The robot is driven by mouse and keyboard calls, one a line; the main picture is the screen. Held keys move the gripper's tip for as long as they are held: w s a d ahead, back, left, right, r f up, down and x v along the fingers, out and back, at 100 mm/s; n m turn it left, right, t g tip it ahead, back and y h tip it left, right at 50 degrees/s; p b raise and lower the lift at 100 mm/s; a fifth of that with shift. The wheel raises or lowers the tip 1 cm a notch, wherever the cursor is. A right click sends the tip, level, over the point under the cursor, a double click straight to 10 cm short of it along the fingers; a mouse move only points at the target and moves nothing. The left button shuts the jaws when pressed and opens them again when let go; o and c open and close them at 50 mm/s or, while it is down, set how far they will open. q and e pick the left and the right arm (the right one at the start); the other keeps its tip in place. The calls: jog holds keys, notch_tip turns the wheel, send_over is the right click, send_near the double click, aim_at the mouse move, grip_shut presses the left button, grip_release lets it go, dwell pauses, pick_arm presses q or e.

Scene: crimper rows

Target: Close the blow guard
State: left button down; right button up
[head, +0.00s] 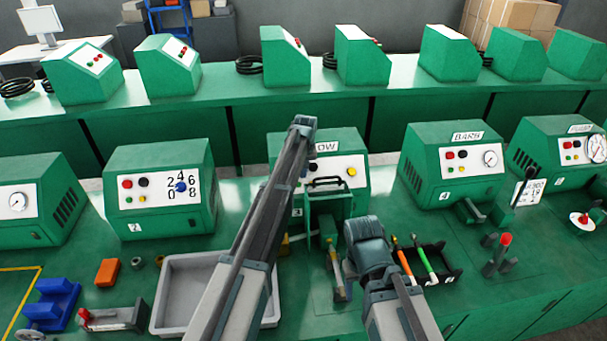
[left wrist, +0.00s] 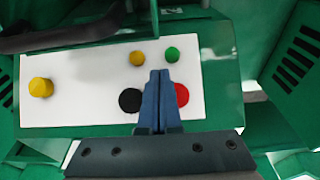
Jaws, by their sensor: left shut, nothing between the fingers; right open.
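The blow machine (head: 340,142) is a green box whose label is partly covered by my left arm, with "OW" showing. A green guard (head: 327,207) with a black bar handle (head: 328,181) stands at its front. I cannot tell how far it is open. My left gripper (head: 303,122) is shut and empty, high before the machine. In the left wrist view its blue fingers (left wrist: 160,98) overlap the white button panel (left wrist: 80,90), between a black and a red button. A dark bar (left wrist: 60,35) crosses that view's upper left. My right gripper (head: 358,228) is open, right of the guard.
A grey tray (head: 172,295) lies on the bench at left, partly behind my left arm. A black holder (head: 440,275) with orange and green tools is right of my right gripper. The crimper machine labelled "BARB" (head: 455,165) stands further right.

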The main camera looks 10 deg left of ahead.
pick_arm(q)
notch_tip(320, 180, down, 2)
jog(key=shift+w+a+f+b, duration=0.1)
jog(key=shift+w+b, duration=0.05)
jog(key=shift+b, duration=0.4)
jog(key=s, duration=0.1)
jog(key=s+r+p, duration=0.1)
jog(key=s+d, duration=0.1)
jog(key=shift+s+r+p, duration=0.1)
jog(key=shift+r+p, duration=0.2)
jog(key=shift+s+d, duration=0.15)
jog(key=shift+s, duration=0.2)
pick_arm(e)
jog(key=shift+f, duration=0.25)
